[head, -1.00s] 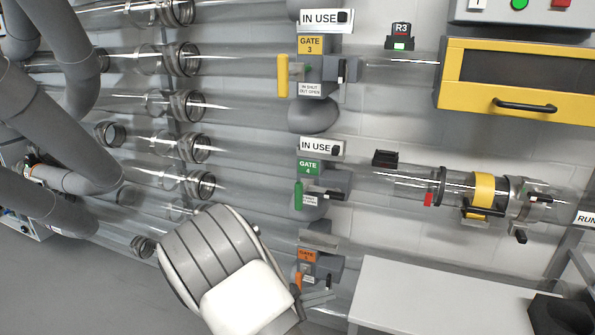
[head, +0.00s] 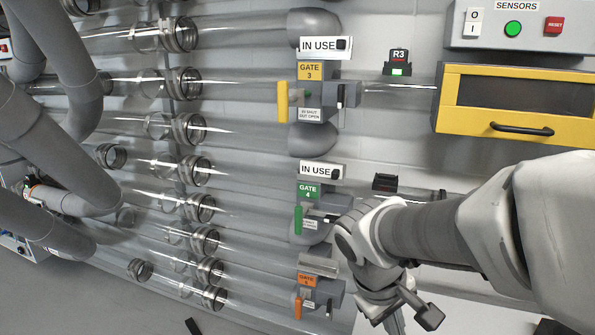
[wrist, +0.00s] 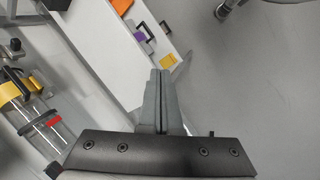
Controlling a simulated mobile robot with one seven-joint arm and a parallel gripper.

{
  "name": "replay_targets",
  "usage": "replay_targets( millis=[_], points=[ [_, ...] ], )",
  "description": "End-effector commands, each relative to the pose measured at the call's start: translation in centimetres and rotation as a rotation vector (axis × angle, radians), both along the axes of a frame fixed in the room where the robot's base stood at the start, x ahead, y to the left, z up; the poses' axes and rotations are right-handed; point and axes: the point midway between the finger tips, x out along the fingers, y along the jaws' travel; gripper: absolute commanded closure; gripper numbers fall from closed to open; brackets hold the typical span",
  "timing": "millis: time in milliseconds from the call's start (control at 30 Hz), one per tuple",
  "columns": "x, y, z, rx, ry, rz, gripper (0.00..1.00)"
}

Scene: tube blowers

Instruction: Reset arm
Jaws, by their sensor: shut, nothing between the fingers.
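My arm reaches in from the right edge of the head view, bent down at a grey and white joint in front of the lower right pipes. My gripper (head: 394,322) hangs below that joint, partly cut off by the bottom edge. In the wrist view, my gripper (wrist: 160,74) has its two grey fingers pressed together with nothing between them. It appears above the floor, beside a white bench top, and touches nothing that I can see.
The gate 4 unit (head: 309,208) and orange-labelled gate (head: 308,282) are left of my arm. A yellow-framed box (head: 517,104) is above it. The wrist view shows a white bench (wrist: 98,52) with coloured pieces, a clear tube (wrist: 48,125) and open floor (wrist: 260,90).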

Motion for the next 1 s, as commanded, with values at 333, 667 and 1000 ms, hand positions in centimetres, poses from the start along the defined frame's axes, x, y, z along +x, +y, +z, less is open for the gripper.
replay_targets(
  millis=[333, 667, 1000],
  points=[
    [-5.6, 0.6, 4.5, 0.292, -0.237, -0.215, 1.0],
    [-9.1, 1.8, 7.1, 0.475, -0.437, -0.342, 1.0],
    [-8.9, 1.8, 15.8, 0.468, -0.421, -0.334, 1.0]
  ],
)
